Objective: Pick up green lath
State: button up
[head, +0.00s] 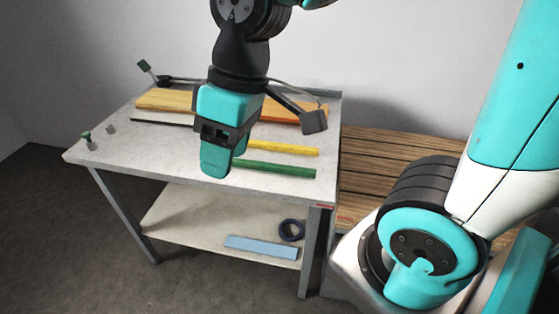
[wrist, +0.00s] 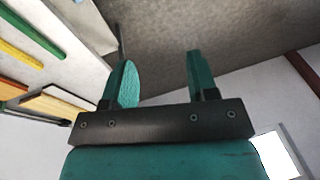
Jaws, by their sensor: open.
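The green lath (head: 275,170) lies flat on the workbench top, near its front edge, in the head view. Its left end is hidden behind my gripper (head: 218,158). In the wrist view the green lath (wrist: 35,30) shows at the upper left, outside the fingers. My gripper (wrist: 161,78) is open, with nothing between its two teal fingers. In the head view it hangs in front of the bench, overlapping the lath's left end; the gap between them is hard to judge.
A yellow lath (head: 290,149) lies just behind the green one. Wooden boards (head: 165,100) and an orange board (head: 298,112) lie farther back, beside a dark lamp head (head: 314,122). The lower shelf holds a blue strip (head: 262,246) and a dark ring (head: 291,230). A slatted wooden surface (head: 385,150) stands at right.

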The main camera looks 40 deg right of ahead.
jog(key=w+d+f+h, duration=0.1)
jog(key=w+d+f, duration=0.1)
jog(key=w+d, duration=0.3)
jog(key=w+d+f+h, duration=0.1)
jog(key=w+d+f, duration=0.1)
jog(key=w, duration=0.5)
jog(key=h, duration=0.2)
send_over(267, 165)
notch_tip(267, 165, down, 20)
jog(key=shift+w+p, duration=0.15)
jog(key=shift+p, duration=0.3)
jog(key=shift+f+p, duration=1.1)
jog(key=shift+f, duration=2.05)
jog(key=shift+c, duration=0.2)
grip_shut()
